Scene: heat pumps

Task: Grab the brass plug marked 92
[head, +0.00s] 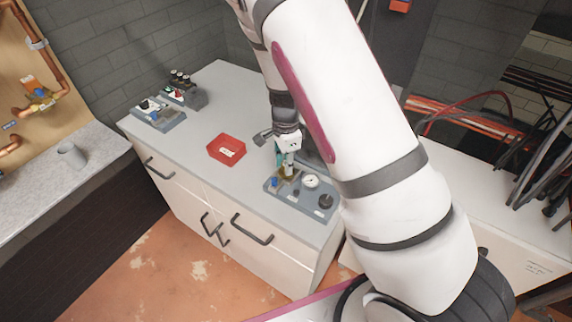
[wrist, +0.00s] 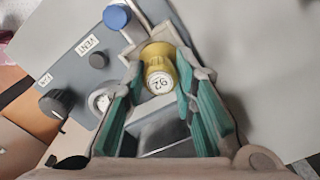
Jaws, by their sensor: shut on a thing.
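The brass plug (wrist: 158,80) is a yellow-gold cylinder with a white round face marked 92, upside down in the wrist view. My gripper (wrist: 160,62) has its teal-padded fingers on both sides of it and is shut on it. In the head view my gripper (head: 287,163) points down over the back left part of a grey-blue panel (head: 298,203) on the cabinet top. The plug shows there only as a small yellowish spot (head: 287,172) between the fingers. I cannot tell whether the plug is still seated in the panel.
The panel carries a blue knob (wrist: 116,17), a black knob (wrist: 58,102), a small dark VENT button (wrist: 98,60) and a gauge (head: 311,181). A red tray (head: 226,150) lies to the left. Other fittings (head: 158,114) stand at the cabinet's far left. My arm covers the right.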

